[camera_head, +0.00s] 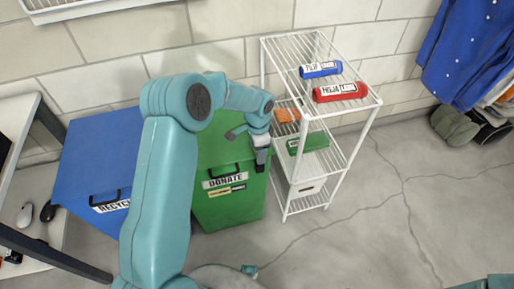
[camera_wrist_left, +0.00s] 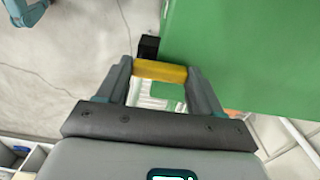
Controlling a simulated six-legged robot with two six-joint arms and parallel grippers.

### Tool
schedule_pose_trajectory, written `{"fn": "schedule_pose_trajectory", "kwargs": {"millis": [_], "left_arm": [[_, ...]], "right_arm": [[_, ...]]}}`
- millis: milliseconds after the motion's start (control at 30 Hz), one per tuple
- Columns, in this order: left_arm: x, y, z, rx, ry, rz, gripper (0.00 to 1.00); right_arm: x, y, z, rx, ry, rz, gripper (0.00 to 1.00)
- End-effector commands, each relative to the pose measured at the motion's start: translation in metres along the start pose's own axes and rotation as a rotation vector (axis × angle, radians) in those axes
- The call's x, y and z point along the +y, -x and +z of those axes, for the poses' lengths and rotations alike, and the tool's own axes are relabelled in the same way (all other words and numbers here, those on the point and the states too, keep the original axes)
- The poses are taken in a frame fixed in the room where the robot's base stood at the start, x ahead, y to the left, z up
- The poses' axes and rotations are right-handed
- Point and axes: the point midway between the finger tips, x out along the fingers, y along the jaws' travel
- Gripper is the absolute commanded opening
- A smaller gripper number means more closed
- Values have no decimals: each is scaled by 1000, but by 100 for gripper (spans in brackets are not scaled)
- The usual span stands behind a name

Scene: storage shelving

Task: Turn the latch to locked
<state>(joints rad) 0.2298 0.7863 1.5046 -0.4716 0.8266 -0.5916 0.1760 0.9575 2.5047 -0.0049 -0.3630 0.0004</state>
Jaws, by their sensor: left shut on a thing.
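The green bin (camera_head: 228,205) labelled DONATE stands in the middle, with a black handle on its front. In the left wrist view its green surface (camera_wrist_left: 250,50) fills the upper right. The latch shows there as a yellow bar (camera_wrist_left: 160,70) with a black block (camera_wrist_left: 148,47) at its far end, beside the bin's edge. My left gripper (camera_wrist_left: 159,76) is shut on the yellow bar, one finger at each end. In the head view my left gripper (camera_head: 260,150) is at the bin's right upper edge and hides most of the latch.
A blue bin (camera_head: 90,170) labelled RECYCLE stands left of the green one. A white wire rack (camera_head: 348,150) with red and blue rolls (camera_head: 340,91) stands close on the right. Open cracked floor (camera_head: 400,215) lies further right. Blue clothes (camera_head: 465,50) hang at the upper right.

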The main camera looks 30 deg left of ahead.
Motion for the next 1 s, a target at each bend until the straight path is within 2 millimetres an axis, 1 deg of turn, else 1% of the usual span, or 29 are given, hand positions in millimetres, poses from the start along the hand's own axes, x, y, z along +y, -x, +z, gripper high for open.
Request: {"fn": "schedule_pose_trajectory", "kwargs": {"millis": [233,600,633,667,700,1000], "left_arm": [[-1,2,-2,5,-39,-5,35],[-1,2,-2,5,-44,-5,35],[-1,2,-2,5,-44,-5,69],[-1,2,-2,5,-44,-5,79],[-1,2,-2,5,-44,-5,92],[0,2,-1,2,-42,-2,92]], "right_arm": [[0,1,0,0,0,0,43],[0,1,0,0,0,0,43],[0,1,0,0,0,0,43],[0,1,0,0,0,0,43],[0,1,0,0,0,0,43],[0,1,0,0,0,0,43]]}}
